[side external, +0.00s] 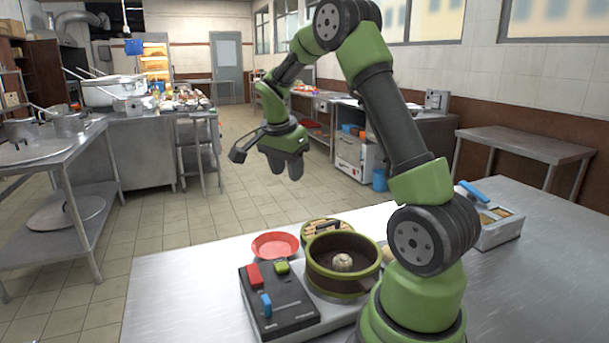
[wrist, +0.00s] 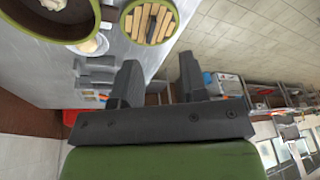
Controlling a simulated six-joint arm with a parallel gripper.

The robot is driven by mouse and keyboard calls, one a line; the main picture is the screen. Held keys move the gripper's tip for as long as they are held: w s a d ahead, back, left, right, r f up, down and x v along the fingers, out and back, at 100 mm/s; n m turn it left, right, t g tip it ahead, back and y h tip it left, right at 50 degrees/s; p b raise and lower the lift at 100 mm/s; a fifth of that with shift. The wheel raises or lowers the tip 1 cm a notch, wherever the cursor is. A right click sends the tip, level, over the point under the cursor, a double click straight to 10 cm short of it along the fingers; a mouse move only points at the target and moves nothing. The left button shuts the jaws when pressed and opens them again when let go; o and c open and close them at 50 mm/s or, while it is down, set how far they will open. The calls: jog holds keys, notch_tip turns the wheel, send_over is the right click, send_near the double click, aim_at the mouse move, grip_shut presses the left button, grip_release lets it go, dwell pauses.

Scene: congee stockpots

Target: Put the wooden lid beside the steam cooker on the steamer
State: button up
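The wooden lid (side external: 318,239) is round and slatted, with a green rim and a dark handle. It lies behind the steamer in the side view and shows at the top of the wrist view (wrist: 136,27). The steamer (side external: 330,284) is a brown pot with a green rim, uncovered, with a pale bun (side external: 342,261) inside. It is partly cut off in the wrist view (wrist: 68,31). The steam cooker's black control box (side external: 277,305) has red, green and blue parts. My gripper (side external: 283,173) is open and empty, raised well above and beyond the lid; its fingers are apart in the wrist view (wrist: 158,68).
A red plate (side external: 275,245) lies left of the lid. A pale item (wrist: 92,45) sits beside the steamer. A metal box with a blue handle (side external: 490,225) stands at the right of the steel table (side external: 170,285). The table's left part is clear.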

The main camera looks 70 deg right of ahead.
jog(key=s+a+r+n+t+y, duration=0.1)
jog(key=s+a+r+n+t, duration=0.1)
jog(key=a+r+n, duration=0.3)
jog(key=s+a+r+n+t+y, duration=0.1)
jog(key=s+a+r+n+t, duration=0.2)
jog(key=a, duration=1.1)
notch_tip(320, 180, up, 2)
jog(key=s+n, duration=0.1)
jog(key=n, duration=0.2)
jog(key=shift+s+r+y, duration=0.15)
jog(key=shift+s+y, duration=0.15)
jog(key=shift+s, duration=0.1)
jog(key=shift+o, duration=0.4)
jog(key=s+a+n+t+y, duration=0.2)
jog(key=s+a+n, duration=0.4)
jog(key=shift+s+y, duration=0.25)
jog(key=shift+y, duration=0.05)
